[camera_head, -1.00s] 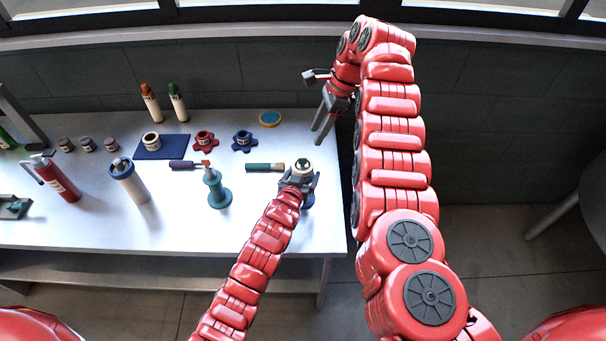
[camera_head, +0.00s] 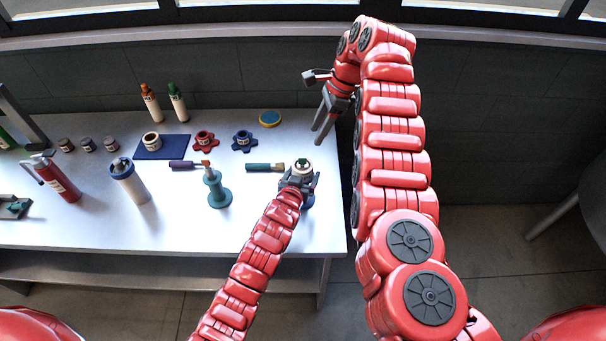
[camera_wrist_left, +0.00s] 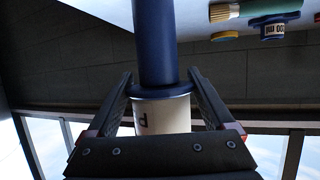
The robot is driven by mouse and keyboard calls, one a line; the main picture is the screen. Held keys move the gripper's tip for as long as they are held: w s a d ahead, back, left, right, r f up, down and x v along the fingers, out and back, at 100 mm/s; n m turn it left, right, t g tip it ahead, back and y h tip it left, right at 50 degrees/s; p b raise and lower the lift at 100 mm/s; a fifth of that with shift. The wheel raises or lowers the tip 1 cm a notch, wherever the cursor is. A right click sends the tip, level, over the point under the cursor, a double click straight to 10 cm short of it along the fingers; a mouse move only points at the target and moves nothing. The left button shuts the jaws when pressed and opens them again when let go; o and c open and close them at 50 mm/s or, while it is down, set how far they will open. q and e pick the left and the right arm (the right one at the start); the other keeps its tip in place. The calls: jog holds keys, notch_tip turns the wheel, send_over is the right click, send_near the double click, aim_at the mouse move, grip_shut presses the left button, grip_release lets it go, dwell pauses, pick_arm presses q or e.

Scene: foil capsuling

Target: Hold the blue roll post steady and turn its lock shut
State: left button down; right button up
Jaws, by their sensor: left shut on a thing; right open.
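The blue roll post stands near the table's front right, with its blue base (camera_head: 309,201) showing below my left gripper. A cream roll with a small green part on top (camera_head: 302,164) sits at its upper end. My left gripper (camera_head: 299,183) is shut on the post. In the left wrist view the blue shaft (camera_wrist_left: 155,45) and the cream section with a dark letter (camera_wrist_left: 162,115) lie between the two fingers. My right gripper (camera_head: 318,134) is open and empty, beyond the post near the table's right edge. The lock cannot be made out clearly.
A teal post (camera_head: 217,190) stands left of the blue post. A red extinguisher (camera_head: 58,180) stands far left.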

aim_at(302, 160)
jog(key=shift+c, duration=0.2)
jog(key=shift+c, duration=0.8)
jog(key=shift+m+t, duration=0.3)
jog(key=shift+m, duration=0.6)
jog(key=x, duration=0.9)
jog(key=shift+s+a+f, duration=0.2)
jog(key=shift+s+f, duration=0.05)
jog(key=shift+f, duration=0.05)
grip_shut()
